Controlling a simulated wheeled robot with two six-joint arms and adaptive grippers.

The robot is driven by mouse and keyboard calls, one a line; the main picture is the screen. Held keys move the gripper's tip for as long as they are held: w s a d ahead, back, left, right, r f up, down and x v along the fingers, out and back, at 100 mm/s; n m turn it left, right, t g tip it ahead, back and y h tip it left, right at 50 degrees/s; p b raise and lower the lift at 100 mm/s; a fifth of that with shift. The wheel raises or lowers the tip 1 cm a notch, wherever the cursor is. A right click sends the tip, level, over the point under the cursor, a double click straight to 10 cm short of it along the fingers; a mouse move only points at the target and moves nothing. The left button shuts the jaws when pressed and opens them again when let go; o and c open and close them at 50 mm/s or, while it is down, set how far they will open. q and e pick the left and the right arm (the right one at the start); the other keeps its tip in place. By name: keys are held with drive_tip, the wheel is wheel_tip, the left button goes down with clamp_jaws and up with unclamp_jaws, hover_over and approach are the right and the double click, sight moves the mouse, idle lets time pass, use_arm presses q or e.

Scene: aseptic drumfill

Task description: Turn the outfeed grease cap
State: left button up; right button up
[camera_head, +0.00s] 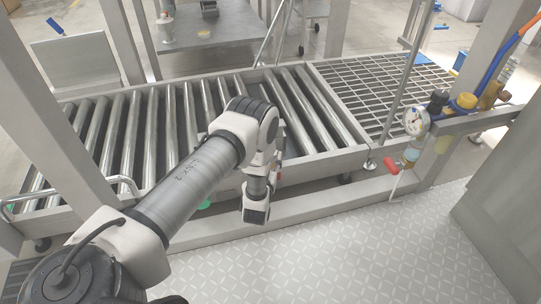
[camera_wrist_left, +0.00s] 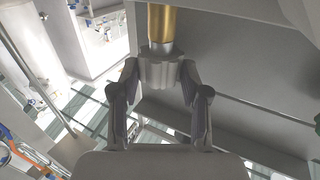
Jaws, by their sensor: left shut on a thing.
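The grease cap (camera_wrist_left: 158,72) shows in the left wrist view as a grey ribbed cap at the end of a brass-coloured stem (camera_wrist_left: 161,22). My left gripper (camera_wrist_left: 159,75) is shut on it, with one finger on each side of the cap. In the head view my left arm reaches to the near side of the roller conveyor (camera_head: 180,115). Its wrist hangs by the conveyor's near frame, and the fingers and the cap cannot be made out there. My right gripper is in neither view.
A metal grating (camera_head: 385,90) adjoins the rollers on the right. A pressure gauge (camera_head: 416,121) and a red-handled valve (camera_head: 391,166) stand at the right rail. A steel table (camera_head: 225,30) stands behind. The patterned floor (camera_head: 350,250) in front is clear.

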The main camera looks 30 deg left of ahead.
use_arm(q)
drive_tip(key=h, duration=0.1)
drive_tip(key=m+h+p, duration=0.1)
drive_tip(key=m+t+h, duration=0.1)
drive_tip(key=shift+a+r+p, duration=0.3)
drive_tip(key=shift+p, duration=0.1)
drive_tip(key=shift+f+m+h+p, duration=0.3)
drive_tip(key=shift+m+h, duration=0.4)
drive_tip(key=shift+h, duration=0.4)
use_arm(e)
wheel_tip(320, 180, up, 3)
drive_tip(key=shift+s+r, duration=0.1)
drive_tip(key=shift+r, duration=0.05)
use_arm(q)
drive_tip(key=o, duration=1.1)
drive_tip(key=shift+s, duration=0.15)
drive_tip(key=s, duration=0.7)
drive_tip(key=shift+s+d, duration=0.15)
drive_tip(key=shift+d, duration=0.25)
